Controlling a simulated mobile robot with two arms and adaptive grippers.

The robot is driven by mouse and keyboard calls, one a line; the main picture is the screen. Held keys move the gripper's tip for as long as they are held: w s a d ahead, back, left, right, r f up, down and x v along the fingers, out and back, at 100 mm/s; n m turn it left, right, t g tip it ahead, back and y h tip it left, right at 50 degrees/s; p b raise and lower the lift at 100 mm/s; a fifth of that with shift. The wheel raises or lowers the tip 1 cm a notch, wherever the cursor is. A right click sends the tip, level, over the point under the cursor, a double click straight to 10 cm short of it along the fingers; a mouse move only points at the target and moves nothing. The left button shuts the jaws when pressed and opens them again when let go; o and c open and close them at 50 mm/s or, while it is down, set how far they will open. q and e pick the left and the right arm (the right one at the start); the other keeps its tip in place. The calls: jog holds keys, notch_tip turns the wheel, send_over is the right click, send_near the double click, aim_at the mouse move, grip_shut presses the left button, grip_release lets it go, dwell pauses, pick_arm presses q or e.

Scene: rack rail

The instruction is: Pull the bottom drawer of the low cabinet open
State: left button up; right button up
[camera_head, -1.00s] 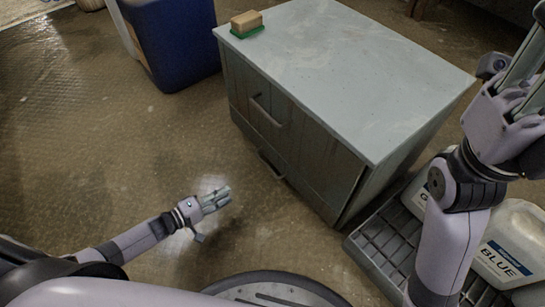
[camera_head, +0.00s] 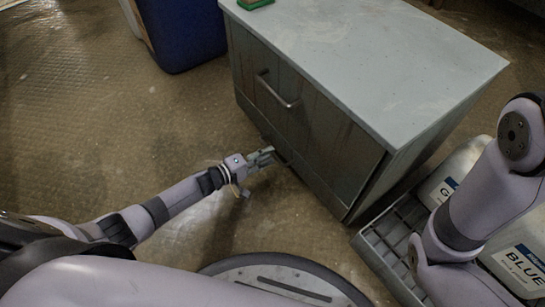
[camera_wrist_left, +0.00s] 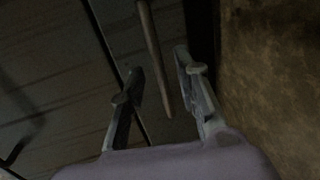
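The low grey cabinet (camera_head: 375,60) stands right of centre in the head view. Its bottom drawer (camera_head: 312,183) looks shut, and my left gripper partly hides its handle (camera_head: 283,161). My left gripper (camera_head: 262,156) is at that handle, low in front of the cabinet. In the left wrist view its two fingers (camera_wrist_left: 159,68) are apart. The bar handle (camera_wrist_left: 152,50) runs between them, with a gap visible on each side. My right arm is at the right of the head view, but its gripper is out of frame.
The upper drawer's handle (camera_head: 276,90) is above my left gripper. A blue bin (camera_head: 182,35) stands behind left. Right of the cabinet, a grey crate (camera_head: 385,262) holds white jugs (camera_head: 515,262). A green sponge (camera_head: 254,3) lies on top. Floor at left is clear.

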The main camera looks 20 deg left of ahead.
aim_at(273, 153)
pick_arm(q)
jog(key=shift+b+x, duration=0.6)
jog(key=shift+x, duration=0.9)
grip_shut()
